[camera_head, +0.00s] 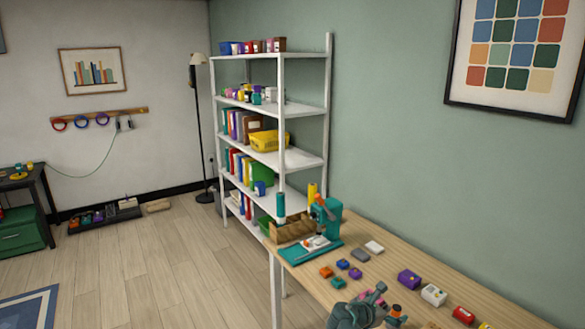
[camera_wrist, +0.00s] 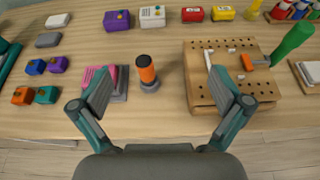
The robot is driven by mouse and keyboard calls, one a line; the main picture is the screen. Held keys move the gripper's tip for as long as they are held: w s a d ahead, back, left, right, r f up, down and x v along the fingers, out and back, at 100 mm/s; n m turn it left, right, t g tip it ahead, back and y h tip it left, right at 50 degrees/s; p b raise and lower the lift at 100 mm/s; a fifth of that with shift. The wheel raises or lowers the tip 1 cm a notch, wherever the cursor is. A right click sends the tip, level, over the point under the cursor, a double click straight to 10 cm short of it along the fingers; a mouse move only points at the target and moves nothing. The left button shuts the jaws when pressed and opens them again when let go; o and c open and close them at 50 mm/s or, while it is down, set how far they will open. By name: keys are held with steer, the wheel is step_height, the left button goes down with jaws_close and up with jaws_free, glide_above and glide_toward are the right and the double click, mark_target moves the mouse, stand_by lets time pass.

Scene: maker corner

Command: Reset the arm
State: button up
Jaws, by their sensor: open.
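My gripper (camera_wrist: 162,92) is open and empty in the wrist view, its two teal and grey fingers spread wide over the workbench (camera_wrist: 120,125). An orange and black upright cylinder (camera_wrist: 147,72) stands on the bench in the gap between the fingers, towards the far side; I cannot tell that either finger touches it. The left finger partly hides a pink and grey item (camera_wrist: 119,82). The right finger overlaps the pegboard block (camera_wrist: 200,88). In the head view my gripper (camera_head: 372,304) shows low at the bottom edge, over the bench.
Small coloured boxes, including a purple one (camera_wrist: 117,20) and a red one (camera_wrist: 192,14), lie along the bench's far side. A green upright tool (camera_wrist: 292,42) rises at the right. A teal machine (camera_head: 325,220) and white shelf (camera_head: 303,108) stand farther off.

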steer(key=s+a+f+m+g+y+b, duration=0.1)
steer(key=s+a+f+m+g+y, duration=0.1)
steer(key=s+f+m, duration=0.55)
steer(key=s+a+f+m+g+y+b, duration=0.1)
steer(key=s+a+f+m+g+y, duration=0.2)
steer(key=f, duration=0.8)
steer(key=s+a+f+m+g+y+b, duration=0.1)
steer(key=s+f+m+g+y, duration=0.1)
steer(key=s+f+m, duration=0.6)
steer(key=s+a+f+m+g+y+b, duration=0.2)
steer(key=s+a+f+g+b, duration=0.1)
steer(key=s+f, duration=0.8)
steer(key=s+a+f+m+g+y+b, duration=0.2)
steer(key=s+f, duration=0.9)
steer(key=s, duration=0.6)
steer(key=shift+s+a+f+m+g+y+b, duration=0.2)
steer(key=shift+a+f+m+g+y+b, duration=0.15)
steer(key=shift+a+m+g+b, duration=0.75)
